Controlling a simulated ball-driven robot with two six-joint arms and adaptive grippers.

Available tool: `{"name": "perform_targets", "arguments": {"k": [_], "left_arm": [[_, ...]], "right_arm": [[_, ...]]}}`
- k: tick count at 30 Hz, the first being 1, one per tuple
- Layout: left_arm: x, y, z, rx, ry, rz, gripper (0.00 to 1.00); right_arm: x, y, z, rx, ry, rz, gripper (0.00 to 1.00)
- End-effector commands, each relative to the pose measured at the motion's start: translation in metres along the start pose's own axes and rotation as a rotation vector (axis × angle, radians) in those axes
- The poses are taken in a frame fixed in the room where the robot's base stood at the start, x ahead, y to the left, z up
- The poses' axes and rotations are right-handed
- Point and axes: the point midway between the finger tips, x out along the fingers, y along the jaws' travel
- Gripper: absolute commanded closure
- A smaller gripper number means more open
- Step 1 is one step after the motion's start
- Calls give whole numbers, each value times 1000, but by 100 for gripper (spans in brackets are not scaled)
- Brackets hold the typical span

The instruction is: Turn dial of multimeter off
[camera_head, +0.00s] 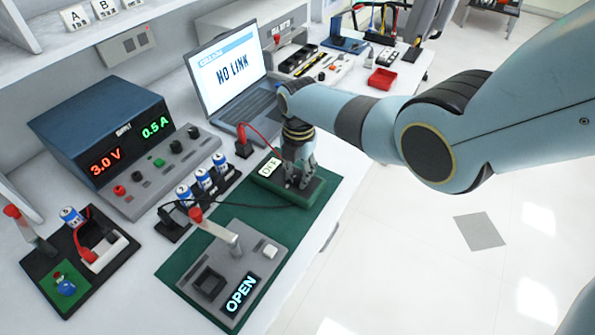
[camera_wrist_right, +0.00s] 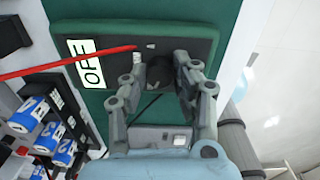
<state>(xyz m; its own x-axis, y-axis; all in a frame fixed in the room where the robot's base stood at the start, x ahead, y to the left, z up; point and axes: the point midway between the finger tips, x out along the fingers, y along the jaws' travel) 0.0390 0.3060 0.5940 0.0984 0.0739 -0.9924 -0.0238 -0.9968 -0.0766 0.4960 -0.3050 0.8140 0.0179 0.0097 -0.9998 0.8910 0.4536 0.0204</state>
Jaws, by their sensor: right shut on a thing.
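My right gripper (camera_head: 299,182) is pointed down over the multimeter. In the wrist view its two fingers (camera_wrist_right: 158,68) are on either side of the dark round dial (camera_wrist_right: 160,74) and shut on it. The fingers hide part of the dial, and its pointer position cannot be read. My left gripper is not in view.
A tester reading OPEN (camera_head: 240,292) is on the mat's near end. A power supply (camera_head: 112,150) stands at left, with blue-white cells (camera_head: 203,178) beside it. A laptop (camera_head: 232,75) reading NO LINK is behind. A red lead (camera_wrist_right: 70,61) crosses the multimeter.

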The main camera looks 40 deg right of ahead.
Motion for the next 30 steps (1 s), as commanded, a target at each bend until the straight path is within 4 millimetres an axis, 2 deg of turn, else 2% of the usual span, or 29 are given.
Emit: {"name": "perform_targets", "arguments": {"k": [15, 16, 20, 21, 30], "left_arm": [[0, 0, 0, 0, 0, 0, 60], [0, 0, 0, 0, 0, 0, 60], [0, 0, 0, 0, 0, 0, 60], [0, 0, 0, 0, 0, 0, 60], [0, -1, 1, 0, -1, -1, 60]], "right_arm": [[0, 0, 0, -18, 0, 0, 100], [0, 0, 0, -18, 0, 0, 68], [0, 0, 0, -17, 0, 0, 51], [0, 0, 0, -17, 0, 0, 49], [-2, 0, 0, -16, 0, 0, 49]]}}
